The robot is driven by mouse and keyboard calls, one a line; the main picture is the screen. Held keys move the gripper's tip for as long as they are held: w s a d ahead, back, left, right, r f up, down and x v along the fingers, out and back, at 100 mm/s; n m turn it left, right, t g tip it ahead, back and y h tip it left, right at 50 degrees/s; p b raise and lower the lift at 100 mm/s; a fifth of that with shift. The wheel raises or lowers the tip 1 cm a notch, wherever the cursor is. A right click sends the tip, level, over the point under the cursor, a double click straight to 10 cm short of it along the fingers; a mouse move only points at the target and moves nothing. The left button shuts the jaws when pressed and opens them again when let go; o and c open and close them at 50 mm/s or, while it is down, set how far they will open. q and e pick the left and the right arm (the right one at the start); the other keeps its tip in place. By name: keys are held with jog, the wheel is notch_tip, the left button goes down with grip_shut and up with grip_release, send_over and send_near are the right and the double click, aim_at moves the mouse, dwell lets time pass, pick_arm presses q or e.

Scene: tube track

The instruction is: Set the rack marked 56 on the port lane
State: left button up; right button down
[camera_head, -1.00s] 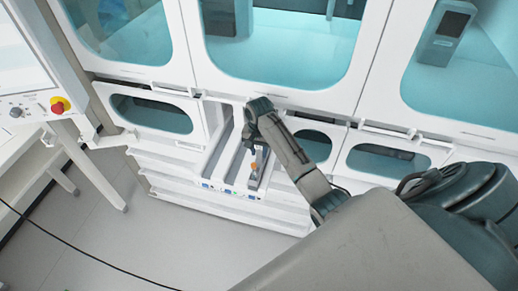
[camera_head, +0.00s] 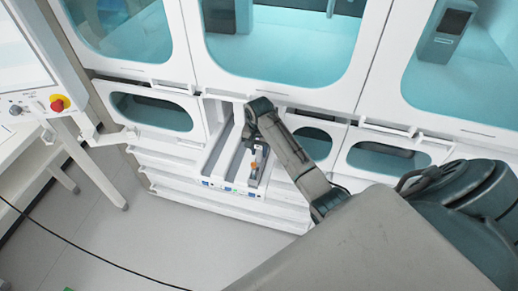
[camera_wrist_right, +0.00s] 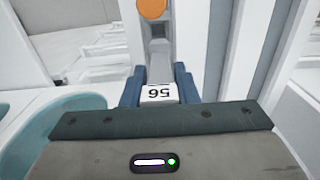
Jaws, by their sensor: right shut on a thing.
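The rack marked 56 (camera_wrist_right: 160,93) is a narrow grey rack with a white label, which reads upside down in the right wrist view. An orange-topped tube (camera_wrist_right: 152,9) stands in it. My right gripper (camera_wrist_right: 158,88) is shut on the labelled end of the rack, with a blue finger on each side. In the head view the rack (camera_head: 261,172) is at the right-hand of two open lanes, below my right gripper (camera_head: 256,147). I cannot tell whether it touches the lane floor. The left-hand lane (camera_head: 216,160) looks empty. My left gripper is not in view.
The white machine front (camera_head: 240,205) has teal windows and small coloured marks at the lane mouths. A control panel with a red button (camera_head: 57,105) is at the left. A black cable crosses the open floor (camera_head: 140,225).

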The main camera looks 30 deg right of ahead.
jog(key=shift+f, duration=0.35)
dwell(0.3)
jog(key=c, duration=1.1)
grip_release()
jog(key=shift+o, duration=0.2)
jog(key=shift+r, duration=0.1)
notch_tip(320, 180, up, 7)
jog(key=b, duration=0.2)
jog(key=shift+b, duration=0.4)
notch_tip(320, 180, up, 3)
jog(key=shift+f+p, duration=0.1)
jog(key=shift+p, duration=0.85)
jog(key=shift+r+p, duration=0.3)
jog(key=shift+r, duration=0.2)
